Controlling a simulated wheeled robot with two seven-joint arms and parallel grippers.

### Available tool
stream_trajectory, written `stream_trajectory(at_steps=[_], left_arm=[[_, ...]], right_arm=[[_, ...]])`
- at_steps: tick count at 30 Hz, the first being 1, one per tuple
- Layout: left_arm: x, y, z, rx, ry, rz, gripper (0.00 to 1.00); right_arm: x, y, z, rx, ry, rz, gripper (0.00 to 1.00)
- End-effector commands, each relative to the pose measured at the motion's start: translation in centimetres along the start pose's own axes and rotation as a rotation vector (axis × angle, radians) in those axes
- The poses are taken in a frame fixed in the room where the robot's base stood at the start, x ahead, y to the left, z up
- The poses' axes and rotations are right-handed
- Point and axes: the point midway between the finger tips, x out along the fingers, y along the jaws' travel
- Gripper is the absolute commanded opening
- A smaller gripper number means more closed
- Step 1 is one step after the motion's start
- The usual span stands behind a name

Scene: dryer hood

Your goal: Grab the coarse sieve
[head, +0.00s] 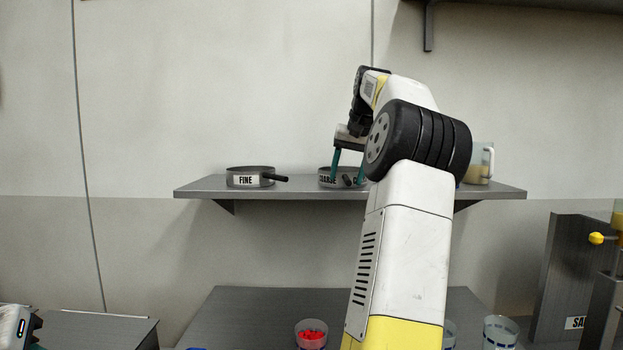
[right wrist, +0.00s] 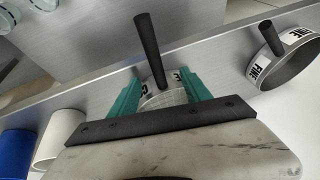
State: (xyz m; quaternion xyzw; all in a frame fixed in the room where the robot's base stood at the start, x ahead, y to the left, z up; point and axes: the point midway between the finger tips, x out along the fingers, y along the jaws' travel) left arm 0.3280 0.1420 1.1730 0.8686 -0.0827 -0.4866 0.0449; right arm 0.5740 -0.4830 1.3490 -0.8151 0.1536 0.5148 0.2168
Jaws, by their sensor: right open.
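The coarse sieve (head: 325,178) is a short grey round pan with a white label, standing on the wall shelf in the head view. My right gripper (head: 348,178) is open, with its two teal fingers reaching down at the sieve; my arm hides what lies right of it. In the right wrist view, the coarse sieve (right wrist: 166,98) shows between the open teal fingers, its dark handle sticking out past them. I cannot tell whether the fingers touch it.
The fine sieve (head: 250,177) stands left on the same shelf (head: 300,189). A clear jug (head: 481,164) stands at the shelf's right end. In the right wrist view, a white cup (right wrist: 58,136) and a blue one (right wrist: 17,152) are nearby. Below, a bowl of red pieces (head: 311,333) stands on the counter.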

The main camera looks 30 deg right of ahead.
Motion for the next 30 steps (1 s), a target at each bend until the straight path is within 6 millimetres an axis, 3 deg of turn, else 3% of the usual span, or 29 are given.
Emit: stream_trajectory(at_steps=[6,15,30], left_arm=[[0.0,0.0,0.0,0.0,0.0,0.0,0.36],[0.0,0.0,0.0,0.0,0.0,0.0,0.36],[0.0,0.0,0.0,0.0,0.0,0.0,0.36]], right_arm=[[0.1,0.01,-0.01,0.0,0.001,0.0,0.56],[0.1,0.02,-0.01,0.0,0.0,0.0,0.0],[0.14,0.06,0.02,0.001,-0.001,0.001,0.0]])
